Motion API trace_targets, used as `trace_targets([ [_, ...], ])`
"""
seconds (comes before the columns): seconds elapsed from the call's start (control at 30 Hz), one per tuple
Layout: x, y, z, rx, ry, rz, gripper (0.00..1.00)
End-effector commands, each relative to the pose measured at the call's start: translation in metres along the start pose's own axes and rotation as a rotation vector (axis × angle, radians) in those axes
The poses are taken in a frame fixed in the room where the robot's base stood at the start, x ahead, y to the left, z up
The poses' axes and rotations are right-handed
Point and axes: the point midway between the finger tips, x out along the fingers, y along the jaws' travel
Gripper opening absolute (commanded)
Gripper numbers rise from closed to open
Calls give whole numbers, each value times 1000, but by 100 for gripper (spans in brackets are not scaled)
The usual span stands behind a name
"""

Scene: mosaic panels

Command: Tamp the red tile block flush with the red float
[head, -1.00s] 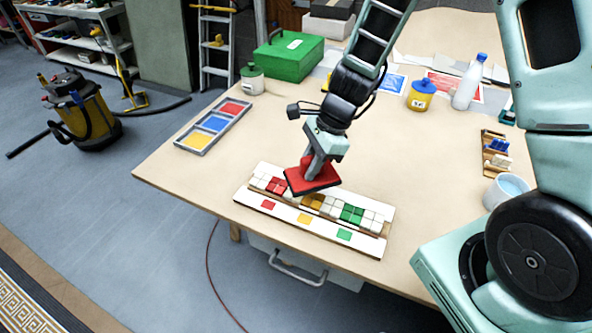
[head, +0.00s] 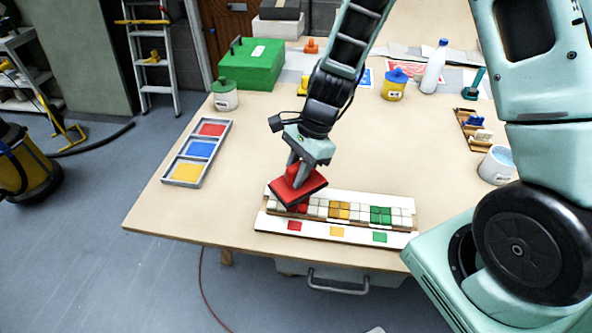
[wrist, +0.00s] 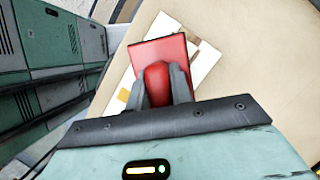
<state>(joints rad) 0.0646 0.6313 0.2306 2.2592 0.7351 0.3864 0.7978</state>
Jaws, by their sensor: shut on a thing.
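My gripper (head: 294,174) is shut on the handle of the red float (head: 308,190). The float's flat red plate and rounded handle (wrist: 157,82) show between my fingers in the wrist view. The float looks tilted in the head view, over the left part of the white mosaic panel (head: 264,222). The red tile block (head: 302,208) is mostly hidden behind the float, with only a sliver showing at its lower edge. I cannot tell whether the float touches it. Orange tiles (head: 339,210) and green tiles (head: 381,214) sit farther right in the row.
A tray of red, blue and yellow (head: 198,149) lies to the left on the table. A green box (head: 251,65), a lidded pot (head: 225,97), a yellow pot (head: 395,86) and a bottle (head: 434,68) stand behind. A rack (head: 477,128) and a cup (head: 496,166) are right.

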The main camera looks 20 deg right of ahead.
Motion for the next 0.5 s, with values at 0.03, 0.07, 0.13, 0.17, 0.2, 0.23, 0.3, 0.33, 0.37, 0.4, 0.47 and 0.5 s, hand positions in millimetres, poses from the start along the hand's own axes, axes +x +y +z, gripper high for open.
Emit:
trace_targets([
  [0.03, 6, 0, -3, 0, 0, 0, 4],
  [0.07, 9, 0, -4, 0, 0, 0, 4],
  [0.13, 15, 0, -6, 0, 0, 0, 4],
  [0.17, 18, 0, -7, 0, 0, 0, 4],
  [0.2, 22, 0, -9, 0, 0, 0, 4],
  [0.23, 25, 0, -10, 0, 0, 0, 4],
  [0.3, 32, 0, -13, 0, 0, -1, 4],
  [0.33, 36, 0, -15, 0, 0, -1, 4],
  [0.37, 38, 0, -16, 0, 0, -1, 4],
  [0.4, 42, 0, -17, 0, 0, -1, 4],
  [0.47, 46, 0, -19, 0, 0, -1, 4],
  [0.5, 48, 0, -20, 0, 0, -1, 4],
])
